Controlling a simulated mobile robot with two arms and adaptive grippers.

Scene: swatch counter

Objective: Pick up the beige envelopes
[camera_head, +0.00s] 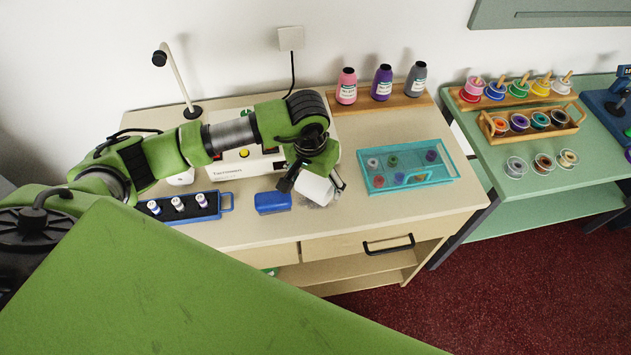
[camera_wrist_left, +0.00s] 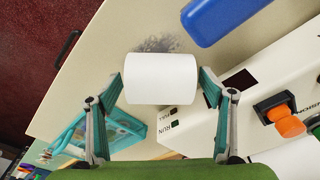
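I see no beige envelopes in either view. My left gripper (camera_head: 318,188) is over the beige counter, in front of the white machine. In the left wrist view, the fingers of my left gripper (camera_wrist_left: 162,82) stand at both ends of a white roll (camera_wrist_left: 162,88) and appear shut on it. The white roll also shows in the head view (camera_head: 314,189), just above or on a dark smudge (camera_wrist_left: 160,43) on the counter; contact is unclear. My right gripper is not in view.
A blue block (camera_head: 273,202) and a blue tray of small bottles (camera_head: 226,202) lie left of the gripper. A teal tray (camera_head: 440,177) with spools is to the right. Three bottles stand on a wooden stand (camera_head: 400,102) behind. A drawer with a dark handle (camera_head: 388,246) is in front.

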